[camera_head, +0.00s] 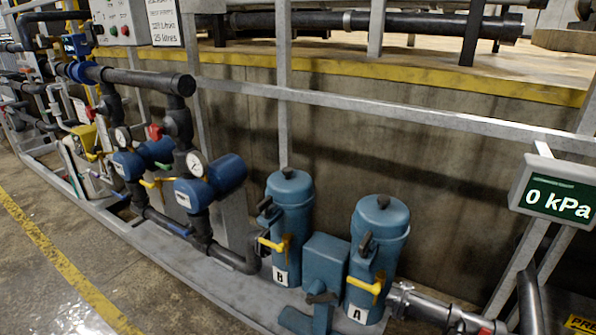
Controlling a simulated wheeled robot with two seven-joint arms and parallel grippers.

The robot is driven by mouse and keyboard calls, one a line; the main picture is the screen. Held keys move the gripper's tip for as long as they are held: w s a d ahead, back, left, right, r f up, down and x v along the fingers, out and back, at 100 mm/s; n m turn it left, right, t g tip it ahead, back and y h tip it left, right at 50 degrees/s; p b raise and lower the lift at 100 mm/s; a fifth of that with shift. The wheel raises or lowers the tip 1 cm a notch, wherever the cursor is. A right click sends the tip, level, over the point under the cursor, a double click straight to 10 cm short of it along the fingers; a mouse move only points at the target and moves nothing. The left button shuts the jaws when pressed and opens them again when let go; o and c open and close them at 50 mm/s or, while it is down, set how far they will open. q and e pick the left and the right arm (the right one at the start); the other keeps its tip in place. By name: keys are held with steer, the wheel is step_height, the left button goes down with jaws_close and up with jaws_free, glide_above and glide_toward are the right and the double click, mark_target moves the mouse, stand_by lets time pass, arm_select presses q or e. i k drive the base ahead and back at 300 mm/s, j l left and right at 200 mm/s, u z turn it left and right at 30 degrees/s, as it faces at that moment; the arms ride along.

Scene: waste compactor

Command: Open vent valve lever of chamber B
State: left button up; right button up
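Chamber B (291,200) is a teal upright cylinder with a domed lid and a white "B" label (281,277) near its foot. A yellow lever (272,243) sticks out from its front left side, roughly level. A dark handle (266,207) sits above it on the same side. I cannot tell for sure which of these is the vent valve lever. Chamber A (384,222), a like teal cylinder to the right, has its own yellow lever (364,284) and dark handle (366,243). Neither of my grippers is in view.
A teal box (325,262) stands between the chambers. A display (558,203) at right reads 0 kPa. Blue pumps with gauges (196,164) and dark pipes stand left of chamber B. A grey rail (400,116) runs behind the chambers. Open floor (45,285) lies at lower left.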

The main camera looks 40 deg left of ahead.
mark_target(281, 248)
steer(key=u, duration=1.35)
